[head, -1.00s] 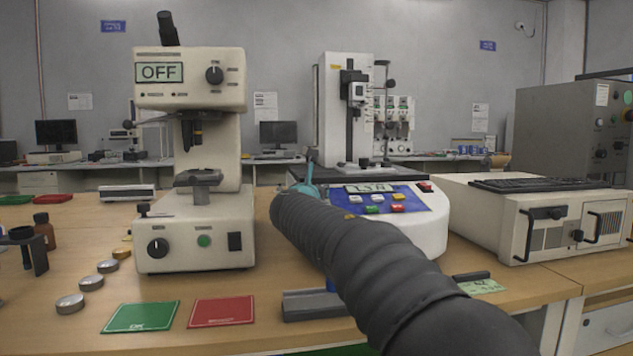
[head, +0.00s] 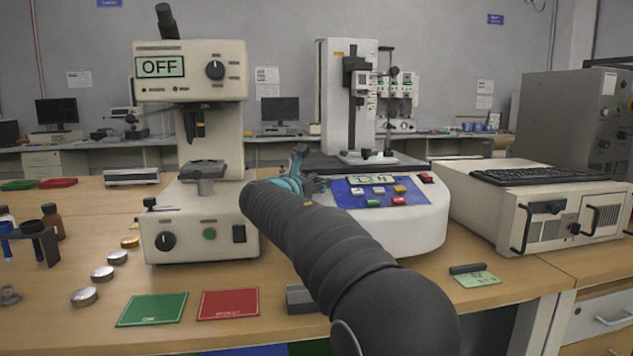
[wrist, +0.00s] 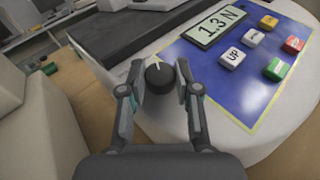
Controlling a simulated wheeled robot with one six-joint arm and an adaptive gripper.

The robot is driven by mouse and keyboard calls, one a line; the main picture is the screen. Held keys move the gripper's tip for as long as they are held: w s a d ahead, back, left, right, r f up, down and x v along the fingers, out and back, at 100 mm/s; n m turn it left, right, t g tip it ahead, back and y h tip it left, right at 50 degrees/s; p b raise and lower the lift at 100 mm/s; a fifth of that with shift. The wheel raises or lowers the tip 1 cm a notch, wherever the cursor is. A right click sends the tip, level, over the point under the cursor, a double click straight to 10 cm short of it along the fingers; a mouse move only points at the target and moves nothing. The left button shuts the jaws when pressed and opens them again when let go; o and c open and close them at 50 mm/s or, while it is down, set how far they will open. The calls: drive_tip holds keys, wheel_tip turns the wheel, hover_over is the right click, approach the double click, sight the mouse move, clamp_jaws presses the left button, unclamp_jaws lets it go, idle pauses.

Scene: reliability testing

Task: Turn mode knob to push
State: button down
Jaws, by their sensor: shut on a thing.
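The mode knob (wrist: 159,76) is a small black round knob with a pale pointer line, on the white rounded base of the force test stand (head: 410,232). In the wrist view the pointer line tilts slightly left of straight up. My gripper (wrist: 159,80) has one finger on each side of the knob and is shut on it. In the head view my gripper (head: 306,178) is at the left of the stand's blue panel (head: 405,205), and the knob is hidden behind the gripper and arm. The display (wrist: 216,26) reads 1.3 N. No knob labels are readable.
Coloured buttons, including UP (wrist: 232,57), sit on the panel right of my gripper. A cream hardness tester (head: 205,225) stands close on the left. A cream computer case (head: 540,205) with a keyboard stands right. Green (head: 152,309) and red (head: 229,303) mats lie in front.

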drive_tip(key=c, duration=0.8)
unclamp_jaws()
drive_tip(key=shift+s+a, duration=0.1)
drive_tip(key=v, duration=1.1)
drive_tip(key=shift+s+a, duration=0.2)
drive_tip(key=shift+s, duration=0.2)
